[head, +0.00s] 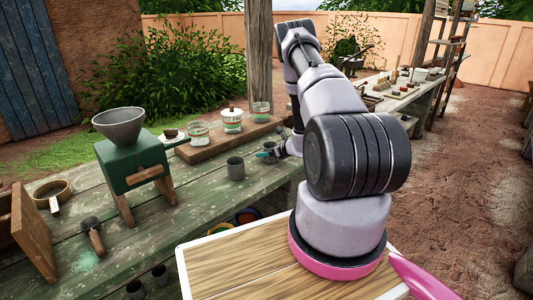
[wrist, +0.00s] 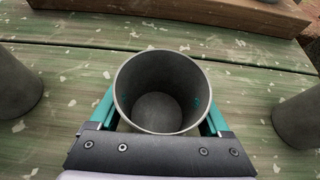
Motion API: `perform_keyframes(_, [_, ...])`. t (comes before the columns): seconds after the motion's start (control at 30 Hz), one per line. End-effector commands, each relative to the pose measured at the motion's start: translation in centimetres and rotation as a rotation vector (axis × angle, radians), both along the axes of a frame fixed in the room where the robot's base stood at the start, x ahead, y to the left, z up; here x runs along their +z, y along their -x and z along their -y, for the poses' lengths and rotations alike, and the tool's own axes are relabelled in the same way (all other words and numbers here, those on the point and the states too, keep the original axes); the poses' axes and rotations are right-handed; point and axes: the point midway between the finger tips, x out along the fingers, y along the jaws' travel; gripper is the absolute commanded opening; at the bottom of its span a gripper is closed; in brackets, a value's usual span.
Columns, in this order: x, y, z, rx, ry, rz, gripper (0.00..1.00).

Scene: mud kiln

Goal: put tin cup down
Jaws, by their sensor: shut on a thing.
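A grey tin cup (wrist: 158,105) is upright between the teal fingers of my gripper (wrist: 160,118) in the wrist view. The fingers are shut on its two sides, and its inside looks empty. In the head view my gripper (head: 267,153) is low over the far right part of the green worn table (head: 195,213). The cup's base is hidden, so I cannot tell whether it touches the table.
Similar grey cups stand to the left (wrist: 14,85) and right (wrist: 300,115) in the wrist view. A wooden board (head: 225,138) with jars lies behind. A green hopper stand (head: 130,165) is to the left. Bare tabletop shows between the cups.

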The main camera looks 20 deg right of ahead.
Motion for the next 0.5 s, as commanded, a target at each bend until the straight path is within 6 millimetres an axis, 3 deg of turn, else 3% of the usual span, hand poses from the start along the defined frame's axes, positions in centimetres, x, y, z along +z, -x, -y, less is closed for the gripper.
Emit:
perform_keyframes(0.07, [-0.28,0.02,0.00,0.000,0.000,-0.001,0.11])
perform_keyframes(0.1, [-0.28,0.00,0.00,0.000,0.000,0.000,0.88])
perform_keyframes(0.13, [-0.26,0.00,0.00,0.000,0.000,0.000,1.00])
perform_keyframes(0.5, [0.41,0.49,0.26,-0.001,0.000,0.000,1.00])
